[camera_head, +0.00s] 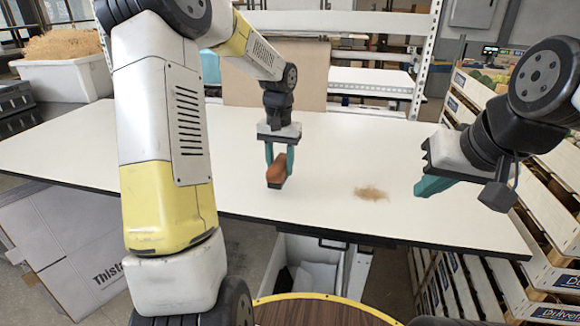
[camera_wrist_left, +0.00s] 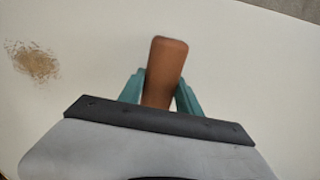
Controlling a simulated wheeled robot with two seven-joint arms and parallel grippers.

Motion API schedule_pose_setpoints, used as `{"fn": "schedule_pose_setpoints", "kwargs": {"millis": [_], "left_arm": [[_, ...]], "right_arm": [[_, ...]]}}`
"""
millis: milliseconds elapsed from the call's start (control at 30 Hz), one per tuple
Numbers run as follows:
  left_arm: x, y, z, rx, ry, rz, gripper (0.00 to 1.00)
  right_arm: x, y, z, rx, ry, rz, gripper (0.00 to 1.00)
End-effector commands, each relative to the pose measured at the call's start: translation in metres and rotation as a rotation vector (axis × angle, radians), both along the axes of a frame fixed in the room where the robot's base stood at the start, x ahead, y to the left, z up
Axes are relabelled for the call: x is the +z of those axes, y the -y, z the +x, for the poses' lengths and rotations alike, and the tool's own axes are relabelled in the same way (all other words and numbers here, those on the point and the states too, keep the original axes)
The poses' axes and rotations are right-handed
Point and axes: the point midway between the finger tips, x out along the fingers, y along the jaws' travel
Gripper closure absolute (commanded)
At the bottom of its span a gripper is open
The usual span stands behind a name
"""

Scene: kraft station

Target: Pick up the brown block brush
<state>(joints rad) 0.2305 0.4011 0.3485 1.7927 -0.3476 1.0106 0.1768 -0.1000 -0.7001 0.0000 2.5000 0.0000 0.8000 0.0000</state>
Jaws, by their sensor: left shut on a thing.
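The brown block brush (camera_head: 277,168) is between the teal fingers of my left gripper (camera_head: 279,160), over the white table near its front edge. Its dark bristle side points down; I cannot tell whether it touches the table. In the left wrist view, the brush (camera_wrist_left: 166,70) sticks out between both fingers of the left gripper (camera_wrist_left: 160,92), which are shut on it. My right gripper (camera_head: 432,184) hangs over the right part of the table. Its teal fingers are partly seen from the side, so its opening does not show.
A patch of brown shavings (camera_head: 370,193) lies on the white table (camera_head: 330,165) right of the brush; it also shows in the left wrist view (camera_wrist_left: 34,62). Stacked crates (camera_head: 545,215) stand at the right. A white bin (camera_head: 62,78) stands back left. The tabletop is otherwise mostly clear.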

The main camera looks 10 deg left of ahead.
Motion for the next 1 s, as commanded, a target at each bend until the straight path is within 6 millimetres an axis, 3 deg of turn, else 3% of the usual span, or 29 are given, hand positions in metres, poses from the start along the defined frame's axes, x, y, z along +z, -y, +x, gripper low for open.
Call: {"fn": "schedule_pose_setpoints", "kwargs": {"millis": [500, 700, 1000], "left_arm": [[0.011, 0.025, -0.126, -0.001, 0.0, 0.002, 1.0], [0.013, 0.03, -0.15, 0.0, -0.001, 0.001, 1.0], [0.013, 0.032, -0.157, 0.0, -0.002, 0.0, 1.0]], "right_arm": [[0.0, 0.0, 0.0, 0.0, 0.0, 0.0, 1.0], [0.0, 0.0, 0.0, 0.0, 0.0, 0.0, 1.0], [0.0, 0.0, 0.0, 0.0, 0.0, 0.0, 1.0]]}}
